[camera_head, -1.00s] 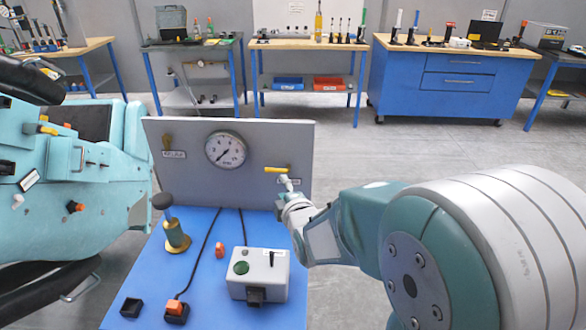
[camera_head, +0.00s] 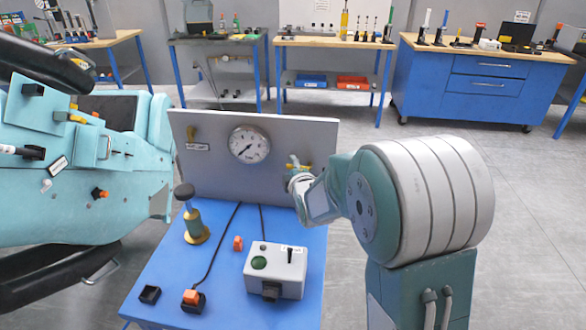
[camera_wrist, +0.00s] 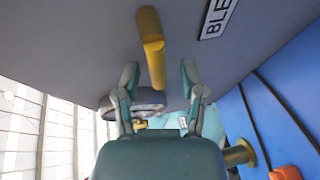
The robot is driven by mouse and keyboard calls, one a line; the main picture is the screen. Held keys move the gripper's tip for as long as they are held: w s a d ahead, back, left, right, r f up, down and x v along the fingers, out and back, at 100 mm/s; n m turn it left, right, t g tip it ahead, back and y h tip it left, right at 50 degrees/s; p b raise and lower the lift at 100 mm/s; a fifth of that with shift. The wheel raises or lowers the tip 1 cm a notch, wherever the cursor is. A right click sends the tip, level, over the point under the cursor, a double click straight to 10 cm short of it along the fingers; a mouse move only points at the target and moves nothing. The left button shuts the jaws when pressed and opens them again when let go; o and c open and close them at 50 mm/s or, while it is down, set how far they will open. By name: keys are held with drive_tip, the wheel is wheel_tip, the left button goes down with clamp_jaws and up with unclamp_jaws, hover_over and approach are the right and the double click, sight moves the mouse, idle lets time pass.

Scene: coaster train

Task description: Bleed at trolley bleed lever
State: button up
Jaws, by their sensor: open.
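The bleed lever (camera_head: 305,168) is a yellow handle on the right side of the trolley's grey upright panel, partly hidden by my gripper. In the wrist view the yellow lever (camera_wrist: 151,42) stands out from the panel beside a white label (camera_wrist: 217,17) reading "BLE", cut off by the frame. My gripper (camera_wrist: 160,76) is open, with one finger on each side of the lever's lower end in the picture. A gap shows between the lever and each finger. In the head view my gripper (camera_head: 296,170) is up at the panel, at the lever.
The blue trolley top (camera_head: 225,275) holds a grey box (camera_head: 275,272), a brass-based plunger (camera_head: 194,225) and orange-and-black parts. A turquoise machine (camera_head: 75,170) stands left. Benches line the back.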

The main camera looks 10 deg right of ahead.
sight(309, 149)
clamp_jaws()
drive_tip(key=shift+m, duration=0.3)
drive_tip(key=m+t, duration=0.1)
drive_tip(key=m, duration=0.1)
drive_tip(key=d+r+m+t, duration=0.1)
drive_tip(key=m, duration=0.2)
drive_tip(key=r+m+t, duration=0.1)
drive_tip(key=m, duration=0.1)
drive_tip(key=shift+s+d+r+m+t, duration=0.15)
drive_tip(key=shift+s+r+m+t, duration=0.1)
drive_tip(key=shift+s+m+t, duration=0.05)
drive_tip(key=m, duration=0.1)
drive_tip(key=m+t+h, duration=0.1)
drive_tip(key=d+m, duration=0.1)
drive_tip(key=m, duration=0.1)
drive_tip(key=shift+s+r, duration=0.2)
drive_tip(key=shift+r, duration=0.1)
drive_tip(key=shift+s+d+r+m+t+h, duration=0.1)
drive_tip(key=shift+d+m+t+h, duration=0.15)
drive_tip(key=shift+m+h, duration=0.6)
drive_tip(key=shift+s+d+m+t+h, duration=0.15)
drive_tip(key=shift+d+m+h, duration=0.15)
drive_tip(key=shift+m, duration=1.2)
drive_tip(key=shift+s+d+r+m+t+h, duration=0.1)
drive_tip(key=shift+d+m+t+h, duration=0.15)
drive_tip(key=shift+m+h, duration=0.6)
drive_tip(key=shift+m+y, duration=0.3)
drive_tip(key=shift+m, duration=0.1)
